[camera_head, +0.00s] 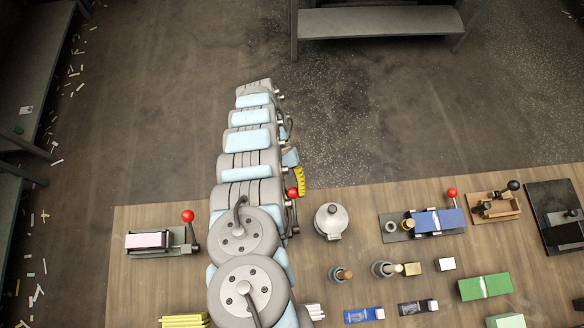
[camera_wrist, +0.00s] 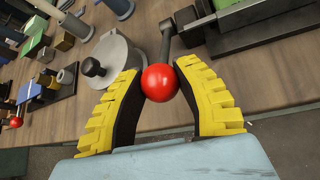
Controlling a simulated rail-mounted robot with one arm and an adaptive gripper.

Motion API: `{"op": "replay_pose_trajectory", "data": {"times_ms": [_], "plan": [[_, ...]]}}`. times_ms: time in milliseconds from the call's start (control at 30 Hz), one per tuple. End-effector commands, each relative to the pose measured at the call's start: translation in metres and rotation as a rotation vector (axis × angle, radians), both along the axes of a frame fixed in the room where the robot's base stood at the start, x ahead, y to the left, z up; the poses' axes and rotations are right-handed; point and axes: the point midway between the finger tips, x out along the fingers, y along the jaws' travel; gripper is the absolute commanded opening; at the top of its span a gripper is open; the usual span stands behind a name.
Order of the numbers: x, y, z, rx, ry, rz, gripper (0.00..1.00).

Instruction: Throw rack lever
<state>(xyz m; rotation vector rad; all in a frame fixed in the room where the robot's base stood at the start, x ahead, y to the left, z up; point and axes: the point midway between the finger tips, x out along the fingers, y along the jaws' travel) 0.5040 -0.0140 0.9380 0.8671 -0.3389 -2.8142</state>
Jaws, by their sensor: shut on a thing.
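A lever with a red ball knob (camera_wrist: 161,83) and a thin grey rod (camera_wrist: 166,45) stands at the edge of a dark and grey rack-like fixture (camera_wrist: 235,38) in the wrist view. My gripper (camera_wrist: 158,76) has its two yellow ribbed fingers on either side of the knob, shut on it. In the head view the same red knob (camera_head: 292,193) shows beside my arm, next to a yellow finger (camera_head: 300,181). My arm hides most of that fixture there.
A silver lidded pot (camera_head: 331,221) stands just right of the lever. Other red-knobbed fixtures hold a pink block (camera_head: 147,240) at left and a blue block (camera_head: 437,221) at right. Small blocks and pegs crowd the table's front right. Floor beyond the table's far edge is open.

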Motion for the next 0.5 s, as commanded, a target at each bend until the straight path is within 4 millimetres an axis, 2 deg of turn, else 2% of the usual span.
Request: {"op": "replay_pose_trajectory", "data": {"times_ms": [467,500], "plan": [[-0.0037,-0.0001,-0.0025,0.000,0.011,0.001,0.00],[-0.0037,-0.0001,-0.0026,0.000,0.010,0.001,0.38]]}}
